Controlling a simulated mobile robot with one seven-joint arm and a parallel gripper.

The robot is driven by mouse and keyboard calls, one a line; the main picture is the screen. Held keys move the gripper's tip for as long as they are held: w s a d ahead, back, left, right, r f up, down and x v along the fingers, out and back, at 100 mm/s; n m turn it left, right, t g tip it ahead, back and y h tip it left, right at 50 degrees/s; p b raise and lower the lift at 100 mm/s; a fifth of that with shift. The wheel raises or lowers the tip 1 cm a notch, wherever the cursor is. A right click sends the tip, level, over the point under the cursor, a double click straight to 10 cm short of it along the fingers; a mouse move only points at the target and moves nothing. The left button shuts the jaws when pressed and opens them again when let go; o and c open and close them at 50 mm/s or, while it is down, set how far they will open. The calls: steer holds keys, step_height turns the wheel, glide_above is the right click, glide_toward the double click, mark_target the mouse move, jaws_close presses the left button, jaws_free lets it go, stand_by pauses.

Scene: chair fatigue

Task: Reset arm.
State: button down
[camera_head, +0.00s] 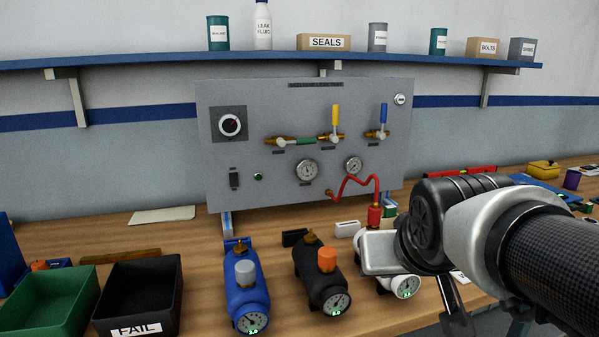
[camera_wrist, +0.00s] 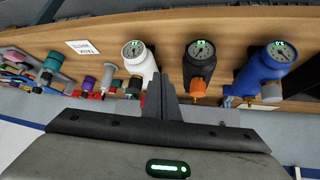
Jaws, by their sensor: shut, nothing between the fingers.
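My gripper (camera_wrist: 163,95) is shut and empty in the wrist view, its two dark fingers together in front of the wide palm. In the head view my arm comes in from the right, and its wrist partly covers the white cylinder (camera_head: 404,286). The white cylinder (camera_wrist: 139,62) shows more fully in the wrist view, left of the fingers. The black cylinder with an orange top (camera_head: 322,282) and the blue cylinder with a grey top (camera_head: 245,293) stand to its left in the head view.
A grey test panel (camera_head: 270,190) with valves and gauges stands behind, with a red hose (camera_head: 350,182) running toward the white cylinder. A green bin (camera_head: 50,305) and a black FAIL bin (camera_head: 140,295) sit left. A blue shelf (camera_head: 150,58) holds several containers.

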steer(key=s+f+g+p, duration=0.2)
steer(key=s+g, duration=0.1)
steer(key=s, duration=0.8)
step_height(320, 180, up, 21)
steer(key=p, duration=2.1)
steer(key=shift+w+a+y, duration=0.2)
steer(key=shift+w+y, duration=0.1)
steer(key=shift+w, duration=0.05)
